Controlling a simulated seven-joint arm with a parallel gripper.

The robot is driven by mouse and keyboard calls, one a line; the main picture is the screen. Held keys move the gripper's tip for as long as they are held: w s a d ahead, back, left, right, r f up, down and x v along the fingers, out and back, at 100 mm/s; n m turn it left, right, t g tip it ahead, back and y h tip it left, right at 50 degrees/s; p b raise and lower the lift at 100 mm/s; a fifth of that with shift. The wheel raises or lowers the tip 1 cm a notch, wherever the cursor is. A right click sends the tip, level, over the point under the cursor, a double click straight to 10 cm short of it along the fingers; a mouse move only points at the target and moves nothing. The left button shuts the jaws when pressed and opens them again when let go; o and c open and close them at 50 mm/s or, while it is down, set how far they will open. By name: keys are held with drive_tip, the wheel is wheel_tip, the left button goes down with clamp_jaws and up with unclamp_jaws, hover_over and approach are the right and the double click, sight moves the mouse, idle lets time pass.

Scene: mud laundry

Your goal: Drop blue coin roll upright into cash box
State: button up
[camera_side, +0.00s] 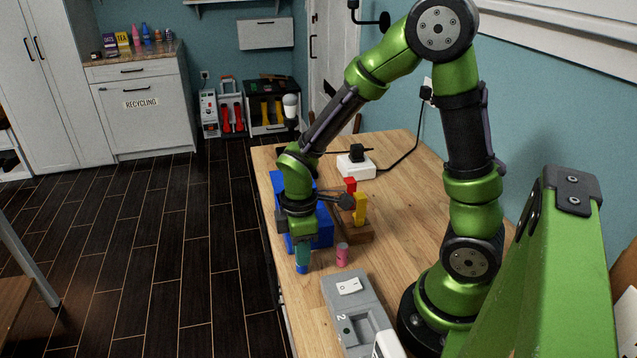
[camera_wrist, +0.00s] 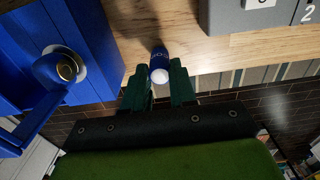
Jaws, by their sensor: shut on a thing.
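The blue coin roll (camera_side: 302,268) is upright between the fingertips of my gripper (camera_side: 302,252), near the left edge of the table. In the wrist view the roll (camera_wrist: 159,60), with a pale end, lies between the green fingertips (camera_wrist: 160,82). Whether its lower end touches the table is not clear. A blue box (camera_side: 322,230), seemingly the cash box, stands just behind my gripper and is partly hidden by it. In the wrist view the blue box (camera_wrist: 30,20) is at the left, with a round lock-like part (camera_wrist: 66,70). Its inside does not show.
A pink roll (camera_side: 342,254) stands to the right of my gripper. A grey case marked 2 (camera_side: 345,300) is in front. A wooden block with red and yellow pieces (camera_side: 357,228) and a white power strip (camera_side: 355,168) are behind. The wooden table (camera_side: 400,170) is clear at back right.

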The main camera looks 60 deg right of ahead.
drive_tip(key=shift+r, duration=2.8)
drive_tip(key=shift+r, duration=0.25)
wheel_tip(320, 180, up, 12)
drive_tip(key=w+d+m, duration=0.6)
drive_tip(key=w+d, duration=0.4)
drive_tip(key=d, duration=0.5)
wheel_tip(320, 180, down, 10)
drive_tip(key=shift+w+d+r, duration=0.15)
drive_tip(key=shift+w+r, duration=0.05)
drive_tip(key=shift+r, duration=0.05)
drive_tip(key=shift+f, duration=0.1)
drive_tip(key=shift+f, duration=0.7)
